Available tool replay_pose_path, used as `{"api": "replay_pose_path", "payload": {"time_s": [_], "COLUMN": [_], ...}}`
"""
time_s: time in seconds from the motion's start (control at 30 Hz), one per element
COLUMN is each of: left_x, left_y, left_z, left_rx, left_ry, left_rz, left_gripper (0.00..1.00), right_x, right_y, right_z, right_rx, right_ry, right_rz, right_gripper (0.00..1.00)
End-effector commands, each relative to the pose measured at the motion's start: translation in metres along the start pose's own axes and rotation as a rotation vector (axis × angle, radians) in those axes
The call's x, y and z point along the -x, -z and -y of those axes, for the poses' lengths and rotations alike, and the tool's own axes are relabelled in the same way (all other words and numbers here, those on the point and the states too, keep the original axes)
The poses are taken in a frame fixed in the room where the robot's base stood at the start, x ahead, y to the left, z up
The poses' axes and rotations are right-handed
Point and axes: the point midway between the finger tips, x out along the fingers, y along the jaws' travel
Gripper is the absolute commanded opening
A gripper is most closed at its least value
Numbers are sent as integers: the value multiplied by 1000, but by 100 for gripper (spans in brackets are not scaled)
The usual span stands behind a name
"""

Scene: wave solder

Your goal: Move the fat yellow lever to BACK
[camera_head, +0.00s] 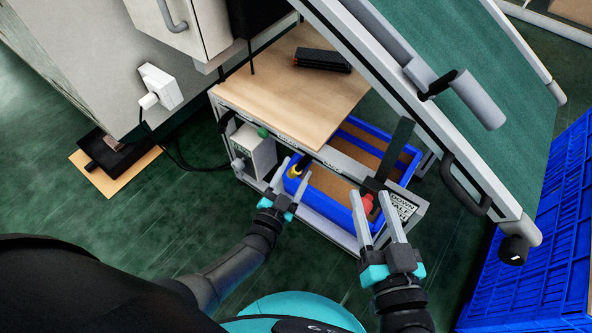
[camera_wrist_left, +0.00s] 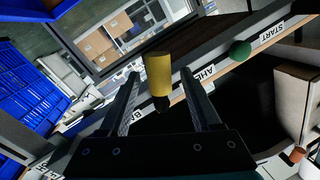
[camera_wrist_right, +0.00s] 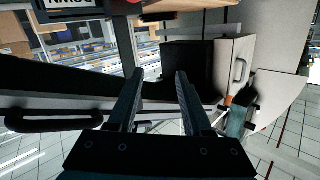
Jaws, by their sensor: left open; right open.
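The fat yellow lever (camera_head: 296,171) sticks out from the front rail of the workbench. In the left wrist view the yellow lever (camera_wrist_left: 159,74) shows as a thick cylinder on a dark stem, between and just beyond my fingertips. My left gripper (camera_head: 289,180) is open, with its fingers around the lever's place in the head view; contact cannot be told. It also shows in the left wrist view (camera_wrist_left: 160,85). My right gripper (camera_head: 378,224) is open and empty, close to a red knob (camera_head: 368,203) on the bench's right end.
A green knob (camera_head: 263,132) sits left of the lever on the labelled rail (camera_head: 290,143). A blue bin (camera_head: 330,212) is under the wooden bench top (camera_head: 290,95). A tilted green-panelled frame (camera_head: 470,70) with black handles and a blue crate (camera_head: 545,235) stand to the right.

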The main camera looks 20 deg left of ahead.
Motion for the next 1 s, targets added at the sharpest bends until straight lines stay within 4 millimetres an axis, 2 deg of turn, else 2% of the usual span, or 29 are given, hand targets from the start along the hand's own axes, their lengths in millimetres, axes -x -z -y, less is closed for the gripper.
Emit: {"api": "replay_pose_path", "payload": {"time_s": [0.2, 0.57, 1.0], "left_x": [-9, -11, -10], "left_y": [0, 0, 0], "left_z": [0, 0, 0], "left_rx": [0, 0, 0], "left_ry": [-1, -1, -1], "left_rz": [0, 0, 0], "left_gripper": [64, 63, 14], "right_x": [3, 3, 3], "right_y": [2, 4, 3], "right_z": [4, 4, 4], "right_rx": [-13, -15, -15], "right_ry": [9, 10, 10], "right_rz": [-54, -65, -63], "right_gripper": [50, 50, 50]}}
